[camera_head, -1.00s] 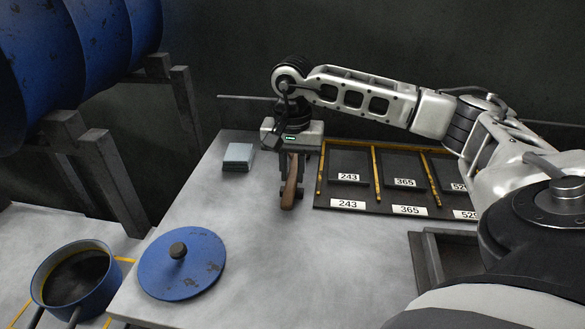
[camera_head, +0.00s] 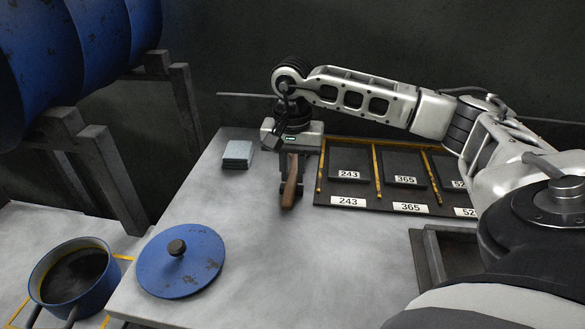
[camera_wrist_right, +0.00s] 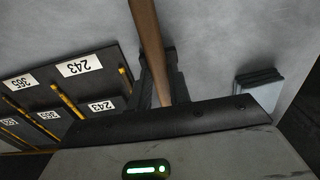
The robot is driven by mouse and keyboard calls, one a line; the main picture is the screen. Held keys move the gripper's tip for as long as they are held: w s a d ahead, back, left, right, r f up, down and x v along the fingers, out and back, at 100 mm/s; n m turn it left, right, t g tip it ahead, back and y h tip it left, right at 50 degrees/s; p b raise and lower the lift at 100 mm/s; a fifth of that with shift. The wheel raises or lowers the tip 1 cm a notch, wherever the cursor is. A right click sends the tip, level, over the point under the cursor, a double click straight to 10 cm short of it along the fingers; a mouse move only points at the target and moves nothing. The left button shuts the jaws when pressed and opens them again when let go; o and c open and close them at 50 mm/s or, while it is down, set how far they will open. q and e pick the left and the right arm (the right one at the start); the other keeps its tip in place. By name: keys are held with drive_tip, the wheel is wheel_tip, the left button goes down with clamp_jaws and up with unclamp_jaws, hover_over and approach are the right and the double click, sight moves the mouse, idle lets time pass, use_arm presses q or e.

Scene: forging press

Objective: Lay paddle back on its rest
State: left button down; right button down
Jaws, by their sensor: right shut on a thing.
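The paddle shows as a brown wooden handle (camera_head: 291,184), slanting down from my right gripper (camera_head: 290,170) over the grey table. My right gripper points down and is shut on this handle. In the right wrist view the handle (camera_wrist_right: 148,35) runs between the dark fingers (camera_wrist_right: 160,75) and out of the top of the picture. The paddle's far end is hidden by the gripper. I cannot make out a rest for certain, nor whether the paddle touches the table. My left gripper is not in view.
A dark numbered rack (camera_head: 380,207) lies right of the gripper. A small stack of plates (camera_head: 238,154) is to its left. A blue lid (camera_head: 205,268) lies near the front edge, with a blue pot (camera_head: 97,292) lower left. The table's middle is clear.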

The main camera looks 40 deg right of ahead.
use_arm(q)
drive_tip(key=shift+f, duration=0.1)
use_arm(e)
drive_tip(key=shift+f, duration=0.15)
drive_tip(key=c, duration=1.2)
unclamp_jaws()
use_arm(q)
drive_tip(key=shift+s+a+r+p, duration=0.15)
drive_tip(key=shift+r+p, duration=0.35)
drive_tip(key=shift+p, duration=0.45)
use_arm(e)
wheel_tip(320, 180, up, 16)
